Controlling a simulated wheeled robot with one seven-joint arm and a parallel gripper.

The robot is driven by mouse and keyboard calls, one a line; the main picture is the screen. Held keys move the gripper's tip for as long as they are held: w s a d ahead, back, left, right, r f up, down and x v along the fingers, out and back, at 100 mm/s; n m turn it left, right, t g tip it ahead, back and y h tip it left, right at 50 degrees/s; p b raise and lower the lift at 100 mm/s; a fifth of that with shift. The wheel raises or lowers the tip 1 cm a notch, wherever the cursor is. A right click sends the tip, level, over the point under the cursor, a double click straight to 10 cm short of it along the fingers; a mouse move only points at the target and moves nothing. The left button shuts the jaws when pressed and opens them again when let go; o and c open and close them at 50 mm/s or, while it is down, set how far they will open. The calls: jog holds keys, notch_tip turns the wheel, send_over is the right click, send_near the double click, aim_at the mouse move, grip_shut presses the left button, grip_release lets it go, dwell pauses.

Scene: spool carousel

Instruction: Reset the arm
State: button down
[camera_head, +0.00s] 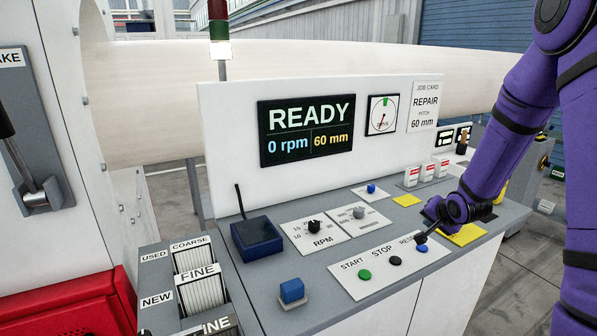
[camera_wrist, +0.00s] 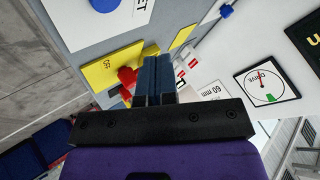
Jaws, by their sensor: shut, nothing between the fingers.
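My purple arm (camera_head: 520,105) reaches in from the right over the console. My gripper (camera_head: 421,238) is low over its right part, beside the RESET label. In the wrist view its dark blue fingers (camera_wrist: 152,66) are together, with nothing visible between them. A blue button (camera_head: 422,248) shows just below the fingertips in the head view; it also shows at the top edge of the wrist view (camera_wrist: 105,4), apart from the fingers. I cannot tell the height between fingers and console. The display (camera_head: 306,130) reads READY, 0 rpm, 60 mm.
A green START button (camera_head: 365,274) and a black STOP button (camera_head: 395,261) sit left of RESET. A yellow pad (camera_head: 466,236) lies by my wrist. A red object (camera_wrist: 127,76) is close to the fingers. A blue block (camera_head: 291,290) stands at the console's front.

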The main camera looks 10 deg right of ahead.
jog(key=s+a+r+n+g, duration=0.1)
jog(key=s+a+r, duration=0.25)
jog(key=r, duration=0.25)
jog(key=s+a+r+n+h, duration=0.1)
jog(key=s+a+r+n, duration=0.1)
jog(key=s+r, duration=0.35)
jog(key=s+a+r+n+g, duration=0.1)
jog(key=s+a+r, duration=0.15)
jog(key=r, duration=0.45)
jog(key=s+a+r+n, duration=0.2)
jog(key=s, duration=0.5)
jog(key=s+a+r+n+g+y, duration=0.1)
jog(key=s+a+r+n, duration=0.1)
jog(key=s, duration=0.6)
jog(key=s+a+r+n, duration=0.1)
jog(key=s+a+r, duration=0.2)
jog(key=s, duration=0.4)
jog(key=shift+s+a+n+g+y, duration=0.3)
jog(key=shift+a+n+g+y, duration=0.1)
jog(key=shift+a, duration=0.05)
